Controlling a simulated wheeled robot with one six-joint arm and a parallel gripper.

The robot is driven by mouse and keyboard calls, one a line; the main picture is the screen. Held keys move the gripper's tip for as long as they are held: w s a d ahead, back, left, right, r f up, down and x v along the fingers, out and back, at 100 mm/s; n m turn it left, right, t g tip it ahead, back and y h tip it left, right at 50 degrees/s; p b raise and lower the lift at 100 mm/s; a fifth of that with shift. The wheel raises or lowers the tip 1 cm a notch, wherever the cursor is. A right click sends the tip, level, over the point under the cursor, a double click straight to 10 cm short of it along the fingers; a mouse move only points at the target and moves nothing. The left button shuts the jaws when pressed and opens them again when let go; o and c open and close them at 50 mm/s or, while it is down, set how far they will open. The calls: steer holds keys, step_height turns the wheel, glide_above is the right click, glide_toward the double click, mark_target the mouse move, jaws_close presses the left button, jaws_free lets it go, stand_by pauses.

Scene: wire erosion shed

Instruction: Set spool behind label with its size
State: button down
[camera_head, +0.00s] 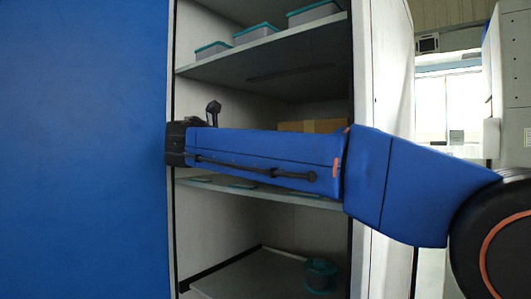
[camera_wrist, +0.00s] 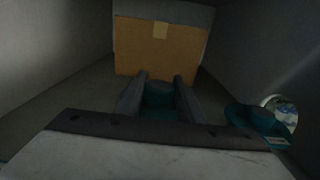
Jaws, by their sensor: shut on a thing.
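My gripper (camera_wrist: 158,86) is inside a shelf bay in the wrist view, with its two fingers shut on a dark teal spool (camera_wrist: 160,93). The spool sits between the fingers, in front of a cardboard box; whether its base touches the shelf cannot be told. A second teal round thing (camera_wrist: 252,118), seemingly another spool, is to the right of my gripper, with a small pale tag-like patch (camera_wrist: 276,141) at its front. No size is readable. In the head view my blue arm crosses the middle shelf and hides the fingers and the held spool.
The cardboard box (camera_wrist: 160,48) stands at the back of the bay and also shows in the head view (camera_head: 313,126). Teal-lidded boxes (camera_head: 256,33) stand on the upper shelf. A teal spool (camera_head: 320,276) is on the bottom shelf. A blue panel (camera_head: 80,150) borders the cabinet's left side.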

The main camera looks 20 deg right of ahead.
steer(key=shift+f, duration=0.85)
steer(key=shift+a+f, duration=0.1)
steer(key=c, duration=1.2)
jaws_free()
steer(key=shift+f, duration=0.1)
steer(key=shift+s+a, duration=0.15)
steer(key=shift+a, duration=0.05)
steer(key=v, duration=1.1)
steer(key=shift+s+a, duration=0.2)
steer(key=shift+a, duration=0.1)
